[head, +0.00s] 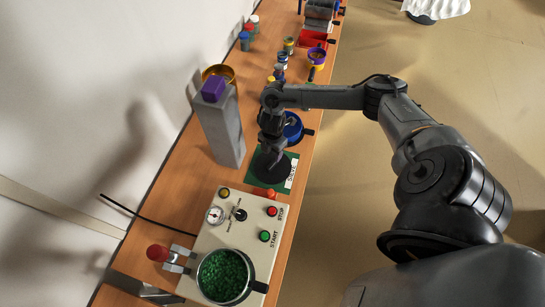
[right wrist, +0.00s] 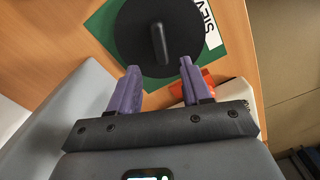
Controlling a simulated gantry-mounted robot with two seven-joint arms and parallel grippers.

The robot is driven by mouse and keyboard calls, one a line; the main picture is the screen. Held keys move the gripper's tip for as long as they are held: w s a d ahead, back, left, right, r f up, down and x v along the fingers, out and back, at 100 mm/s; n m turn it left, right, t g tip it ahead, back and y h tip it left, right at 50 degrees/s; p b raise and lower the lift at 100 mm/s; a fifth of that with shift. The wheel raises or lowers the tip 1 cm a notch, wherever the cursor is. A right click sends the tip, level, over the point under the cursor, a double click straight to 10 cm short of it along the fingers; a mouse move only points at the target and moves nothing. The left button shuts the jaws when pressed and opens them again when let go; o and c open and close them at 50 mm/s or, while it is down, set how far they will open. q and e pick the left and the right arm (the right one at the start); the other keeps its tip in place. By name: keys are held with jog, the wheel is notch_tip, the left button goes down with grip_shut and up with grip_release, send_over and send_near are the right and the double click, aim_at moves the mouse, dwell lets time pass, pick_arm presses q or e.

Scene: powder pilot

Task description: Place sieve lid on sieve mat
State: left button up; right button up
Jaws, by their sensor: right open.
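The sieve lid is a black disc (right wrist: 184,35) with a bar handle. It lies flat on the green sieve mat (right wrist: 98,27), whose white label is partly covered by the lid. In the head view the lid (head: 266,174) on the mat (head: 255,181) is partly hidden by my right gripper (head: 271,160). In the right wrist view my right gripper (right wrist: 160,66) is open, its purple fingers apart with nothing between them. The lid's handle is just beyond the fingertips, and I see no contact. My left gripper is not in view.
A control box (head: 232,210) with buttons and a gauge stands close in front of the mat. A tall grey tower with a purple top (head: 214,90) stands left of it. A blue bowl (head: 294,128) is just behind. A pot of green granules (head: 222,276) is at the front.

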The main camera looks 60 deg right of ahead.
jog(key=a+t, duration=0.1)
jog(key=a, duration=0.5)
jog(key=w+a+t+y, duration=0.1)
jog(key=a, duration=0.6)
jog(key=w+a+t+y, duration=0.1)
jog(key=a, duration=0.5)
jog(key=shift+w+a+r+n+t, duration=0.25)
jog(key=shift+r+n+t, duration=0.05)
jog(key=shift+r+t, duration=0.1)
jog(key=s+a+r+m+t, duration=0.1)
jog(key=a+r+m+t, duration=0.2)
jog(key=a, duration=0.6)
jog(key=s+d+r+m+g+h, duration=0.1)
jog(key=s+d+r+m, duration=0.1)
jog(key=s+m, duration=0.3)
jog(key=s+d+r+m+g, duration=0.2)
jog(key=s+d+r+m, duration=0.1)
jog(key=s+m, duration=0.3)
jog(key=shift+s+r+h, duration=0.4)
jog(key=shift+s+r, duration=0.3)
jog(key=shift+s, duration=0.25)
